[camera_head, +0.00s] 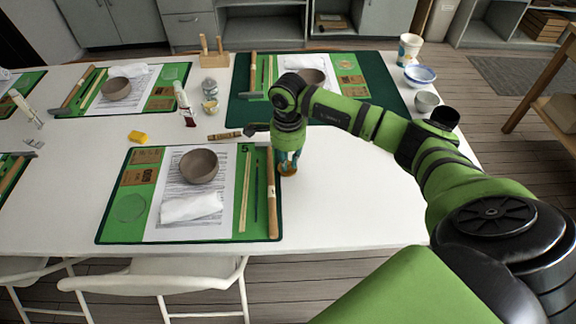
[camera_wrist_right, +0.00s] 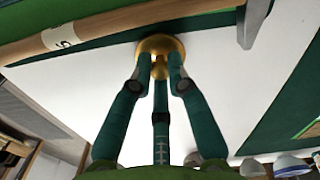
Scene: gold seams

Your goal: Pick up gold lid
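In the right wrist view the lid (camera_wrist_right: 153,42) is a small round gold disc with a ball knob. The teal fingers of my right gripper (camera_wrist_right: 161,62) come together around that knob, with a finger on each side and one in front. They look shut on it. I cannot tell whether the lid still touches the table. My left gripper is not in view.
A far mat (camera_head: 385,80) lies behind my arm. The white table (camera_head: 350,205) is clear right of the lid.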

